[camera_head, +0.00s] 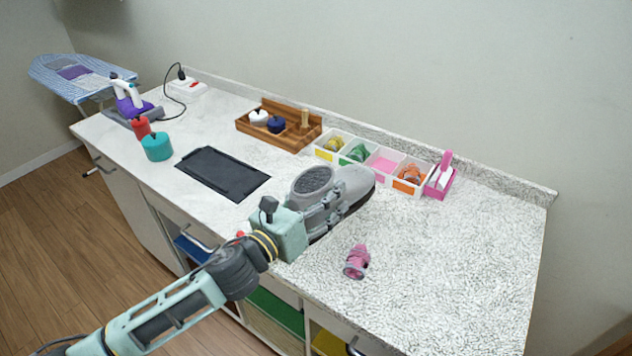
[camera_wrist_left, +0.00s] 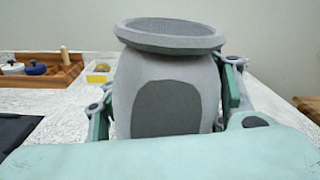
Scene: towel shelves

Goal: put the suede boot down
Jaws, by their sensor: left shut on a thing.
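The grey suede boot (camera_head: 352,184) is held by my left gripper (camera_head: 324,205) over the speckled counter, in the middle of the head view. Its round opening faces up and its toe points to the upper right. In the left wrist view the boot (camera_wrist_left: 168,95) stands upright between the two fingers, with a dark patch on its heel. The fingers are shut on its sides. I cannot tell whether the sole touches the counter. My right gripper is not in view.
A black tray (camera_head: 222,173) lies left of the boot. A wooden caddy (camera_head: 262,138) and several small coloured bins (camera_head: 382,164) stand along the back. A pink rolled item (camera_head: 356,262) lies in front. The counter's right part (camera_head: 460,270) is clear.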

